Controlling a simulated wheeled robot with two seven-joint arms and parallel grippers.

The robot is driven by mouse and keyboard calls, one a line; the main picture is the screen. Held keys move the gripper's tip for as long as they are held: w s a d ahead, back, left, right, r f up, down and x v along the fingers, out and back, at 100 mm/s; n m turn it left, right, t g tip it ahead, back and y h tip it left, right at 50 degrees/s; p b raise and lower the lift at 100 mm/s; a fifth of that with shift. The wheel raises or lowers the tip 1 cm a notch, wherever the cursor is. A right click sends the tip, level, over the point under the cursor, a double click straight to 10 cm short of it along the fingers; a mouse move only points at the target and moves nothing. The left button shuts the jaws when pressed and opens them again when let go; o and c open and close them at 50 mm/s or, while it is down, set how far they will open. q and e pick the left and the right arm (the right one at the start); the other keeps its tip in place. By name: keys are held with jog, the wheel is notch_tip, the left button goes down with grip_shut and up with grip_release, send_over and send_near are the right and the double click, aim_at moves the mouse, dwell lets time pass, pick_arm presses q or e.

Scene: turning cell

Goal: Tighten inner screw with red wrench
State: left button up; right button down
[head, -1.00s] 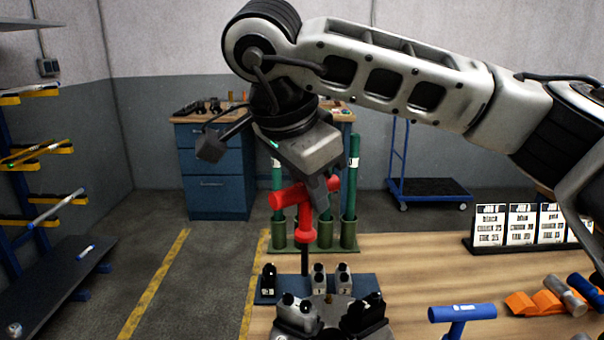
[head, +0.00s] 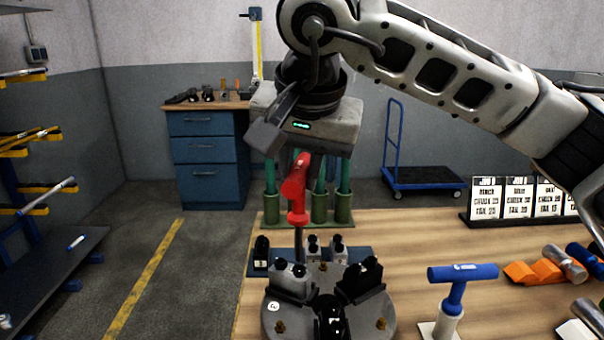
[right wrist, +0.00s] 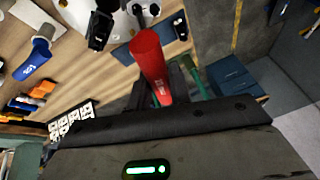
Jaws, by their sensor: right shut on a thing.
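The red T-handled wrench (head: 297,190) is upright, its dark shaft pointing down at the round grey chuck (head: 272,318). My right gripper (head: 303,160) is shut on its red handle, which also shows in the right wrist view (right wrist: 150,62). The shaft's lower end is by the rear left jaw block (head: 290,280); I cannot tell whether it sits in a screw. Another dark jaw block (head: 360,282) stands at the right and one (head: 331,322) at the front. The inner screw cannot be made out. My left gripper is not in view.
A blue T-handled wrench (head: 462,272) stands in a pale holder on the wooden table (head: 420,235), right of the chuck. Spare jaws (head: 313,246) sit on a blue plate behind the chuck, with green holders (head: 319,207) beyond. Job cards (head: 518,197) stand at the right.

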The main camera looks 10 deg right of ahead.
jog(key=n+y, duration=0.1)
jog(key=n, duration=0.1)
jog(key=n+y+p, duration=0.1)
jog(key=n, duration=0.2)
jog(key=shift+a+r+g, duration=0.1)
jog(key=shift+r+g, duration=0.05)
jog(key=shift+g, duration=0.15)
jog(key=n+y+p, duration=0.1)
jog(key=n, duration=0.2)
jog(key=n+g+y+p, duration=0.1)
jog(key=n, duration=0.2)
jog(key=shift+a+g, duration=0.15)
jog(key=shift+g, duration=0.15)
jog(key=shift+f+b, duration=0.55)
jog(key=shift+f, duration=0.25)
pick_arm(q)
jog(key=shift+a+r, duration=0.25)
jog(key=shift+r, duration=0.1)
jog(key=shift+s+f, duration=0.15)
jog(key=shift+f, duration=0.15)
pick_arm(e)
jog(key=shift+w, duration=0.1)
pick_arm(q)
jog(key=shift+f+b, duration=0.5)
jog(key=shift+b, duration=0.25)
pick_arm(e)
jog(key=shift+f, duration=0.65)
